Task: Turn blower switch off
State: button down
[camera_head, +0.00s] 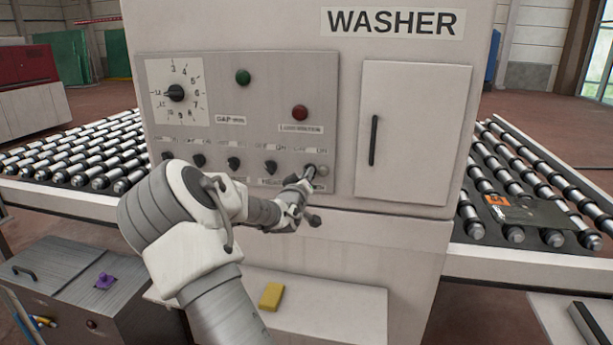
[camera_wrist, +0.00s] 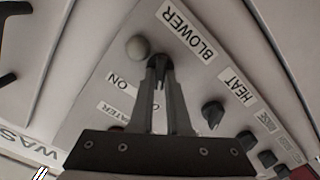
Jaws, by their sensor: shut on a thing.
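The blower switch (camera_wrist: 155,62) is a small dark knob under the BLOWER label (camera_wrist: 190,35), at the lower right corner of the washer's grey control panel (camera_head: 262,85). My gripper (camera_head: 306,180) is at this knob. In the wrist view its two dark fingers (camera_wrist: 160,82) are shut on the knob and cover much of it. An ON label (camera_wrist: 118,81) shows beside the fingers; the marking on the other side is mostly hidden. A round grey lamp (camera_wrist: 138,48) sits right beside the switch, and looks unlit.
The HEAT knob (camera_wrist: 212,114) is close by, in a row with several similar knobs (camera_head: 233,163). A green button (camera_head: 243,77), a red button (camera_head: 300,112) and a dial (camera_head: 176,93) are above. A cabinet door (camera_head: 415,130) with a dark handle is at right. Roller conveyors flank the washer.

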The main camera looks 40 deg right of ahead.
jog(key=c, duration=0.9)
grip_release()
jog(key=shift+s+a, duration=0.1)
jog(key=v, duration=1.7)
jog(key=shift+a, duration=0.15)
